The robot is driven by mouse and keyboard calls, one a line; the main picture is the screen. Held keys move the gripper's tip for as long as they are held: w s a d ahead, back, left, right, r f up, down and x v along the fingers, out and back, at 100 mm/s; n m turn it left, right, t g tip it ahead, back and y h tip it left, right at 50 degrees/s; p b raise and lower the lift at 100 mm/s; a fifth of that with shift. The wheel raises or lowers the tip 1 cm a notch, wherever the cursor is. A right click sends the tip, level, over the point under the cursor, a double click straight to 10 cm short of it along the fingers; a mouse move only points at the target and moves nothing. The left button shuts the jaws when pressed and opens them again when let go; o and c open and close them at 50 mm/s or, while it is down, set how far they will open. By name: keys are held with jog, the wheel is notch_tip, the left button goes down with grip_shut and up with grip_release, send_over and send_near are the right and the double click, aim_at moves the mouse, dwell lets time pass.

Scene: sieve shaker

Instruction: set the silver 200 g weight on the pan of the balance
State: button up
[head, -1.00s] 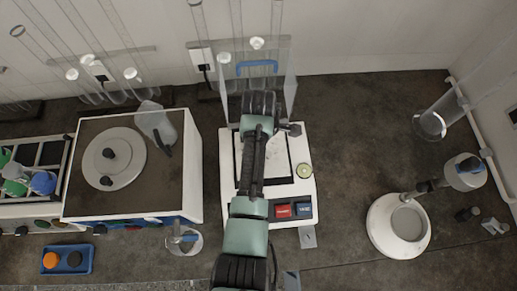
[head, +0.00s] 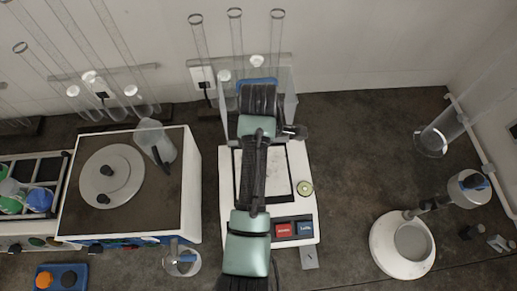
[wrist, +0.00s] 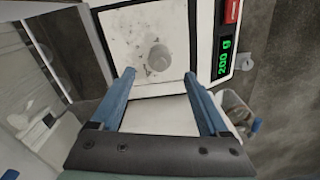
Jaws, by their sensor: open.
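The silver weight (wrist: 158,57) stands upright on the pale pan (wrist: 118,30) of the balance in the wrist view, roughly mid-pan. The balance's green display (wrist: 224,58) reads 200 g. My gripper (wrist: 159,74) is open, its two blue fingers apart; in the picture the weight appears just beyond and between the fingertips, with nothing held. In the head view the white balance (head: 308,222) stands mid-bench with part of its pan (head: 279,178) showing; my arm hides the weight and my gripper there.
A clear shield with a blue handle stands at the back of the balance. A white round-based stand (head: 385,255) and a glass cylinder (head: 431,143) are to the right, with bare bench between.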

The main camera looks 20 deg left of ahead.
notch_tip(320, 180, up, 6)
jog(key=shift+f+p, duration=0.1)
jog(key=shift+p, duration=0.65)
jog(key=w+d+r+m+t+y, duration=0.1)
jog(key=w+r+m+t, duration=0.6)
jog(key=w+r, duration=0.65)
notch_tip(320, 180, up, 18)
jog(key=d+f+m+t, duration=0.1)
jog(key=d+m+t, duration=0.2)
jog(key=t, duration=0.5)
jog(key=s+d+r+m+t, duration=0.2)
jog(key=s+r+m+t, duration=0.1)
jog(key=r, duration=0.7)
jog(key=s+d+r+m+t+h, duration=0.1)
jog(key=s+r+m+t, duration=0.2)
jog(key=s+r+t, duration=0.2)
jog(key=s+d+r+m+t, duration=0.2)
jog(key=s+r, duration=0.6)
jog(key=r, duration=0.7)
jog(key=m+t, duration=0.1)
jog(key=t, duration=0.1)
jog(key=shift+s+d+m+t, duration=0.3)
jog(key=shift+s+m, duration=0.05)
jog(key=shift+m, duration=0.05)
